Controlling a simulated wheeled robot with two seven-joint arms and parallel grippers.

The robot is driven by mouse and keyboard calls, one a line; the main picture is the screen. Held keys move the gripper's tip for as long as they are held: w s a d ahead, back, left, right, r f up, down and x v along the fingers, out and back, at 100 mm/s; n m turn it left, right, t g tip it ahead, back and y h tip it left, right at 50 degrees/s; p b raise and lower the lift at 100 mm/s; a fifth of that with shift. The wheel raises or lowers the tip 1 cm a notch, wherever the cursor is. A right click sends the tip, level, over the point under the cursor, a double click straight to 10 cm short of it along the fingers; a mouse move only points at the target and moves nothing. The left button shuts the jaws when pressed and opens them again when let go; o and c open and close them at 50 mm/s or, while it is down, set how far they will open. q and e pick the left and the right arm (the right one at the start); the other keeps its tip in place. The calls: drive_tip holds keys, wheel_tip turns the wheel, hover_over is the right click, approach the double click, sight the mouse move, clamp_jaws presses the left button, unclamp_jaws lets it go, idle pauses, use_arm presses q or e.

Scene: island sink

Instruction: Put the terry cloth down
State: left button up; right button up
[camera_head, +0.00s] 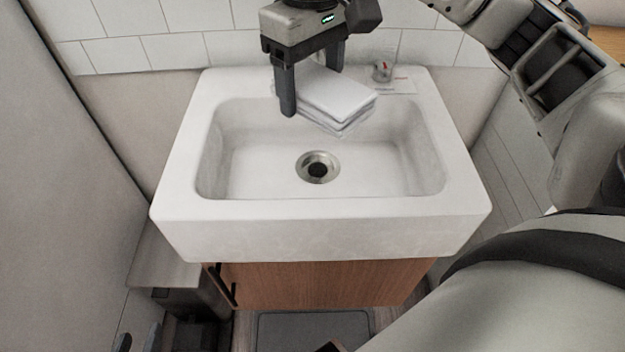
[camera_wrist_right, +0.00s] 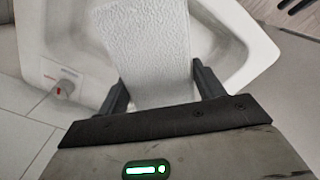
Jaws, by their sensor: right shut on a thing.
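The terry cloth (camera_head: 345,95) is a white, folded, layered pad. My right gripper (camera_head: 312,88) is shut on it and holds it over the back part of the white sink (camera_head: 320,210). The cloth looks clear of the basin floor, with its lower layers hanging slightly loose. In the right wrist view the cloth (camera_wrist_right: 150,45) extends from between the two fingers of the gripper (camera_wrist_right: 158,82). At the lower left of the head view, two dark fingertips of my left gripper (camera_head: 137,341) show apart, with nothing seen between them; the rest of it is out of frame.
The basin is empty around its round drain (camera_head: 318,167). A small tap fitting (camera_head: 382,72) stands on the sink's back right rim. A wooden cabinet (camera_head: 320,283) is under the sink. A tiled wall (camera_head: 140,52) closes the back.

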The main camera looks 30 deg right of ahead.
sight(311, 188)
wheel_tip(311, 188, down, 19)
drive_tip(key=shift+b, duration=0.5)
drive_tip(key=shift+f+b, duration=0.25)
drive_tip(key=shift+b, duration=0.1)
drive_tip(key=o, duration=0.9)
drive_tip(key=shift+r, duration=0.15)
drive_tip(key=shift+o, duration=0.2)
wheel_tip(311, 188, up, 12)
drive_tip(key=p, duration=0.1)
drive_tip(key=shift+r, duration=0.15)
